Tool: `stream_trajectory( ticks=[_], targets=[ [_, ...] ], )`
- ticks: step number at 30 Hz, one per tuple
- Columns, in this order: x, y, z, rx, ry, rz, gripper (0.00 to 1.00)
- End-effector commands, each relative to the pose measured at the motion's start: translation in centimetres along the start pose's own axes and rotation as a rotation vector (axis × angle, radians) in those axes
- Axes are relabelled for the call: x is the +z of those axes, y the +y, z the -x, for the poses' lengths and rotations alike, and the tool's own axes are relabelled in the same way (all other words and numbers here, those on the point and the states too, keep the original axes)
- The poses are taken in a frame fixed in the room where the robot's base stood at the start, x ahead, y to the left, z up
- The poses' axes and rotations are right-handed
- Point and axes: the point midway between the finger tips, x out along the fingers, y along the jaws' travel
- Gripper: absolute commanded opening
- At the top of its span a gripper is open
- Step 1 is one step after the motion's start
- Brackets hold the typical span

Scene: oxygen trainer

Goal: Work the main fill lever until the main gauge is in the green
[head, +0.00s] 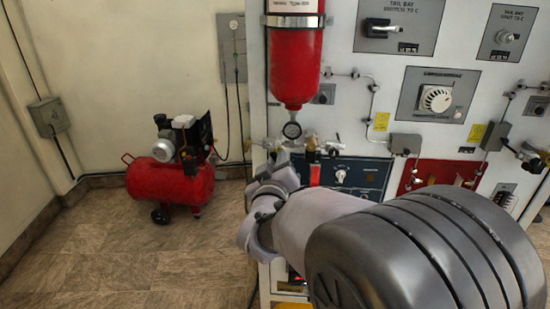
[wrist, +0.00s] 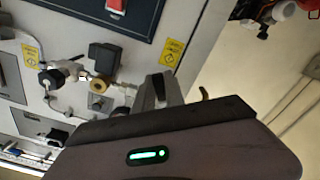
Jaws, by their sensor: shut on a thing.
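My gripper (head: 276,172) is just below and left of the gauge, at the panel's left edge. In the wrist view the fingers of my gripper (wrist: 163,90) are closed beside the pipe fittings (wrist: 98,84). They appear shut on the main fill lever, mostly hidden by the fingers and the gripper body.
A red cylinder (head: 294,65) hangs above the gauge. Valves and pipes (head: 318,148) run right along the panel (head: 345,100). A red compressor (head: 172,180) stands on the floor at left, well apart. Floor between it and my arm is clear.

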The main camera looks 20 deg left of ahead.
Motion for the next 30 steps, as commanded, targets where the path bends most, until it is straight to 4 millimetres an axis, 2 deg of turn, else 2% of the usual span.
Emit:
stream_trajectory(
  ticks=[18,19,22,30],
  targets=[
    [0.05,0.17,0.01,0.0,-0.001,0.049,0.0],
    [0.05,0.17,0.0,0.0,-0.001,0.049,0.16],
    [0.05,0.17,0.0,0.0,-0.001,0.048,0.36],
    [0.02,0.18,0.01,0.0,0.0,0.048,0.36]
  ],
)
